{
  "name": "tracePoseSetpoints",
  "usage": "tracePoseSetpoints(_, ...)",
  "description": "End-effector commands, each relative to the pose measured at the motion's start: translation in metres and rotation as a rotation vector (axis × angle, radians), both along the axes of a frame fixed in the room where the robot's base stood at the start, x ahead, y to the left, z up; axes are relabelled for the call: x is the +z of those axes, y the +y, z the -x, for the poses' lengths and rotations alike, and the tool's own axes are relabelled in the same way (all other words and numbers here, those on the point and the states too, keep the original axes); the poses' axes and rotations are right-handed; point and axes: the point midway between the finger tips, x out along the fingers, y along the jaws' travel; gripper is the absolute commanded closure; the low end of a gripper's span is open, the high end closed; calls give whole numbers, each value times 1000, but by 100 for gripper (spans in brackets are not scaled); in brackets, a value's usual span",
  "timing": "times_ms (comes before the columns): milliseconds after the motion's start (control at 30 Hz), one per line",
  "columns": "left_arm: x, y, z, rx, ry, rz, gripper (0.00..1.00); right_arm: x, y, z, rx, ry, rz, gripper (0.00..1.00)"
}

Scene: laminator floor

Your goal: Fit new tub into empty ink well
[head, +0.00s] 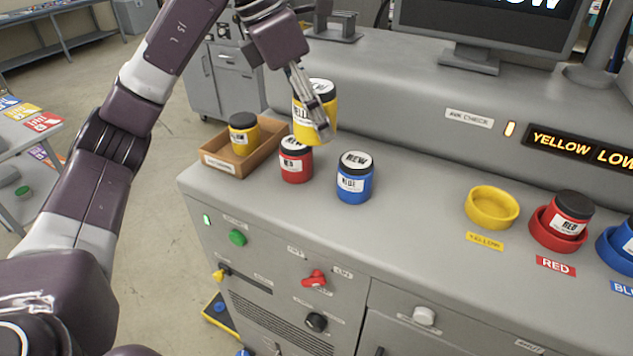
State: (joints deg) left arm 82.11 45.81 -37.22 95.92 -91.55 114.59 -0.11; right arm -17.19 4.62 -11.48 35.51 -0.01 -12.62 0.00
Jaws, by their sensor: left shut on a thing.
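The empty yellow ink well (491,208) is a round yellow ring on the machine top at the right, with a yellow label (485,242) in front. Nothing stands in it. My right gripper is not in view.
A red new tub (296,163) and a blue new tub (355,182) stand at the left. A wooden box (222,166) holds another yellow tub (243,136). A red tub (572,214) sits in the red well (550,238); a blue well (610,254) is beside it. The display (584,148) reads "YELLOW LOW".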

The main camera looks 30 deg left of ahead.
Motion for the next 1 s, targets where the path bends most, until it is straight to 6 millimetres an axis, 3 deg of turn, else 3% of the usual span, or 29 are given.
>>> tracePoseSetpoints(400,-101,1,1,-1,5,-2,83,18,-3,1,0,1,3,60)
tracePoseSetpoints(1000,-162,0,0,-2,-1,-1,83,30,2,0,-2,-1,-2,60)
